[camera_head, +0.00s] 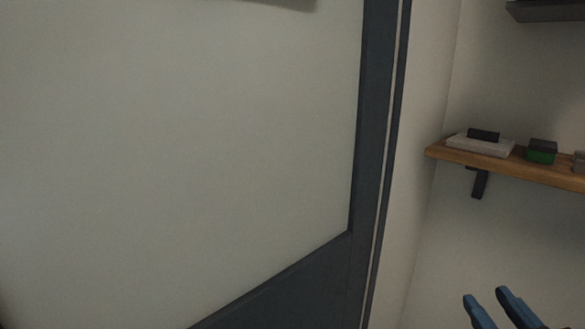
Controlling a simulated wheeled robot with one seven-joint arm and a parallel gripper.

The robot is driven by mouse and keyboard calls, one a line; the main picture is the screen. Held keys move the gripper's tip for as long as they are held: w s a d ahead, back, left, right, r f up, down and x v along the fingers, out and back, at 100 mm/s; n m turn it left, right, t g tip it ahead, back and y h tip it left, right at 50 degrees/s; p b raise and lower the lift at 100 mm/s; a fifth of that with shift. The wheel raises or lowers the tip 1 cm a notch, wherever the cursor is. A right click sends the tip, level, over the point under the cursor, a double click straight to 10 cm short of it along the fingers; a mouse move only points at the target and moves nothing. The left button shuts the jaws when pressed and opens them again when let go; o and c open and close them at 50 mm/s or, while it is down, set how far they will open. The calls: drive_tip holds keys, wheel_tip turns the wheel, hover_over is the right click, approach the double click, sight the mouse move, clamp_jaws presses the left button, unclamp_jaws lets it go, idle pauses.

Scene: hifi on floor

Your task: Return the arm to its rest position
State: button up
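My gripper (488,298) shows at the bottom right of the head view as two blue fingers pointing up and to the left. A gap shows between the fingertips and nothing is seen between them. The gripper is in front of the pale wall, lower in the picture than the wooden shelf. The rest of my arm is out of view below the picture's edge.
A large pale panel (180,150) with a dark blue-grey frame (372,130) fills the left and middle. A wooden shelf (540,172) on a dark bracket (479,183) holds a white box (480,146) and a green-and-black box (541,152). A dark shelf (548,11) is above.

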drive_tip(key=s+a+f+m+g, duration=0.1)
drive_tip(key=s+a+f, duration=0.2)
drive_tip(key=s+f, duration=0.3)
drive_tip(key=s+a+f+m, duration=0.1)
drive_tip(key=s+a+f, duration=0.15)
drive_tip(key=s, duration=0.55)
drive_tip(key=s+a+f+g+y, duration=0.1)
drive_tip(key=s+g+y, duration=0.1)
drive_tip(key=s, duration=1.3)
drive_tip(key=shift+s+a+f, duration=0.3)
drive_tip(key=shift+s+f, duration=0.1)
